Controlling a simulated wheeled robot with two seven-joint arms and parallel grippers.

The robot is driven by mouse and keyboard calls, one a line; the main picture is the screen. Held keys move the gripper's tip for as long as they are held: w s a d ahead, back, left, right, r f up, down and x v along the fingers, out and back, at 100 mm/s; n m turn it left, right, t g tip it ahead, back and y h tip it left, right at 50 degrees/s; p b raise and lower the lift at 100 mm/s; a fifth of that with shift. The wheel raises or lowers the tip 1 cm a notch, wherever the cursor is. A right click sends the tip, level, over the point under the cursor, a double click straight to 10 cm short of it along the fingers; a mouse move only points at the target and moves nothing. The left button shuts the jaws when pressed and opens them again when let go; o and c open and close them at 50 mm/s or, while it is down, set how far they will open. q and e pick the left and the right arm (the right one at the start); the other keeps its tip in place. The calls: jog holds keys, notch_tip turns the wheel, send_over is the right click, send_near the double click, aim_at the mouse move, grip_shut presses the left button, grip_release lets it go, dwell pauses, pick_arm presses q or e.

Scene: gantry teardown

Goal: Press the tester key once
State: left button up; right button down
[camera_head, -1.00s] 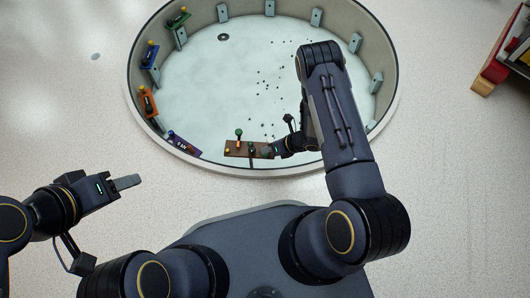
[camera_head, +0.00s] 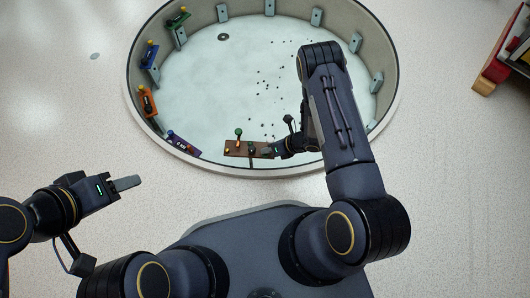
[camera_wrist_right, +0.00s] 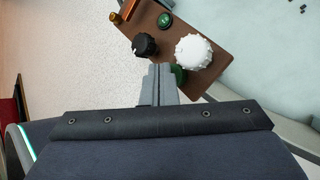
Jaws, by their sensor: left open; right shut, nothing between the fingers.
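A brown panel (camera_head: 238,149) is at the near wall of the round pit, and it fills the top of the right wrist view (camera_wrist_right: 183,30). It carries a white ribbed knob (camera_wrist_right: 193,51), a black knob (camera_wrist_right: 144,45) and a round green button (camera_wrist_right: 179,74). My right gripper (camera_head: 270,151) is shut and empty; its fingertips (camera_wrist_right: 160,70) are over the panel's near part, right beside the green button. I cannot tell whether they touch it. Which part is the tester key is not marked. My left gripper (camera_head: 127,183) is open and empty, outside the pit.
The pit's pale rim (camera_head: 185,172) curves between my body and the panel. Purple (camera_head: 183,145), orange (camera_head: 147,102), blue (camera_head: 149,54) and green (camera_head: 178,17) panels line its left wall. Small dark bits lie scattered on its floor. A red-and-yellow-edged shelf (camera_head: 497,62) stands far right.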

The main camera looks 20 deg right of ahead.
jog(key=shift+f+b, duration=0.55)
dwell(0.4)
jog(key=shift+r, duration=0.15)
jog(key=shift+r+p, duration=0.65)
jog(key=shift+r, duration=0.15)
jog(key=shift+r+p, duration=1.7)
jog(key=shift+r, duration=0.9)
jog(key=shift+f, duration=0.1)
